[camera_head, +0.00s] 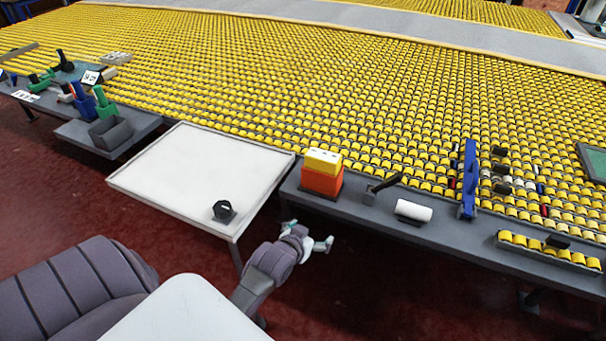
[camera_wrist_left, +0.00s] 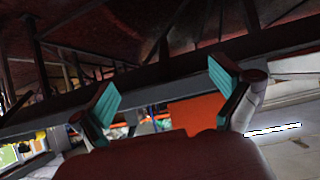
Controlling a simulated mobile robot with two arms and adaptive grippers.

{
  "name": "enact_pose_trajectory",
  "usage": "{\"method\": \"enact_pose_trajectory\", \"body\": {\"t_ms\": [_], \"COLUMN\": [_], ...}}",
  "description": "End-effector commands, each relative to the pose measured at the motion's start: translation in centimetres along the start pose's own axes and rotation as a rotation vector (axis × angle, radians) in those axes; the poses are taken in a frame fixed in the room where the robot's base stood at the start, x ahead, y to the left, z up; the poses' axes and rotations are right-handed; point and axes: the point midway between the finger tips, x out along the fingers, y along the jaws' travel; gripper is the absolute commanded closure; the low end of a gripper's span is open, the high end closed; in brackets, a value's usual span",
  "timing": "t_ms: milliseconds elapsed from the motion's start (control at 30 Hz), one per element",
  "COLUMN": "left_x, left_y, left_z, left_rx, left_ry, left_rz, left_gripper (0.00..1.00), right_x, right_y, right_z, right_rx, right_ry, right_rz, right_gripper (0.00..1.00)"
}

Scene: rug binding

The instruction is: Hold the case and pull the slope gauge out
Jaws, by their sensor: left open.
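An orange case (camera_head: 321,182) stands upright on the dark grey bench beside the white table. A yellow block (camera_head: 323,161) with pale marks sits in or on its top; it looks like the slope gauge, but I cannot tell how deep it goes. My left gripper (camera_head: 307,236) is open and empty, in front of and below the bench edge, apart from the case. Its two teal-padded fingers (camera_wrist_left: 163,88) are spread in the left wrist view. An orange surface (camera_wrist_left: 192,115) shows beyond them there; I cannot tell if it is the case. My right gripper is not in view.
The white table (camera_head: 190,175) holds a small black object (camera_head: 223,211). Right of the case are a black-handled tool (camera_head: 382,187), a white roll (camera_head: 413,210) and a blue upright rack (camera_head: 469,180). Rows of yellow spools fill the back.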

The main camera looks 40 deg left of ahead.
Motion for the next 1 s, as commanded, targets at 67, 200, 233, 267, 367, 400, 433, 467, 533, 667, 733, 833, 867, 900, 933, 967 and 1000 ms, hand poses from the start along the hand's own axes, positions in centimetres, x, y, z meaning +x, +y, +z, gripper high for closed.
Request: {"method": "enact_pose_trajectory", "body": {"t_ms": [67, 200, 233, 267, 367, 400, 433, 467, 533, 667, 733, 833, 867, 900, 933, 967, 1000], "left_x": [-2.5, -6.2, -6.8, -7.3, -8.5, -8.6, -8.6, -8.5, -7.9, -6.0, -4.7, -2.7, -2.1, -1.4, -0.8, -0.2, 0.5], "left_y": [-1.1, -2.4, -2.6, -2.8, -3.1, -3.1, -3.2, -3.2, -3.2, -3.4, -3.5, -3.6, -3.6, -3.7, -3.7, -3.8, -3.8], "left_z": [-5.6, -11.7, -12.6, -13.4, -14.9, -15.2, -15.3, -15.4, -15.6, -16.2, -16.5, -17.0, -17.2, -17.4, -17.6, -17.6, -17.8], "left_rx": [-0.017, -0.038, -0.041, -0.043, -0.048, -0.049, -0.049, -0.049, -0.049, -0.049, -0.049, -0.048, -0.048, -0.048, -0.048, -0.048, -0.048], "left_ry": [0.088, 0.194, 0.211, 0.225, 0.254, 0.260, 0.262, 0.264, 0.264, 0.264, 0.263, 0.263, 0.263, 0.263, 0.264, 0.262, 0.262], "left_rz": [-0.019, -0.045, -0.049, -0.052, -0.059, -0.061, -0.061, -0.061, -0.062, -0.061, -0.062, -0.062, -0.062, -0.062, -0.062, -0.062, -0.061], "left_gripper": [0.00, 0.00, 0.00, 0.00, 0.00, 0.00, 0.00, 0.00, 0.00, 0.00, 0.00, 0.00, 0.00, 0.00, 0.00, 0.00, 0.00], "right_x": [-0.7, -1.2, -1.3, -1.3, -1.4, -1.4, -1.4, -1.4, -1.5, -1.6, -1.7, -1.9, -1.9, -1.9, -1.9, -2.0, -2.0], "right_y": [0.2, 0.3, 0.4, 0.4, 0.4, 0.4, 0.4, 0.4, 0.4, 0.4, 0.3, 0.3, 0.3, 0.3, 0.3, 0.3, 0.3], "right_z": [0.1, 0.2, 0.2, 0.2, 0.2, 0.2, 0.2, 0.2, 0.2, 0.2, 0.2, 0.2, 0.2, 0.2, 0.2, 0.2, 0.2], "right_rx": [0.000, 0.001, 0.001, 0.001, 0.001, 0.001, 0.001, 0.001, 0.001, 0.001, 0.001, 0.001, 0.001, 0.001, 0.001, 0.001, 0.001], "right_ry": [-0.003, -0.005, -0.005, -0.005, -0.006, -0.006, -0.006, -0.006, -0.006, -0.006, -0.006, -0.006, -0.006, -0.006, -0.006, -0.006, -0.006], "right_rz": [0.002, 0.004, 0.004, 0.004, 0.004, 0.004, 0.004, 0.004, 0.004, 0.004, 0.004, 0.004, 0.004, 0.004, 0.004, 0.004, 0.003], "right_gripper": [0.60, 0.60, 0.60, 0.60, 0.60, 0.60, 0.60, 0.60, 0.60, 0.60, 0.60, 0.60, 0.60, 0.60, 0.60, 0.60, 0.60]}}
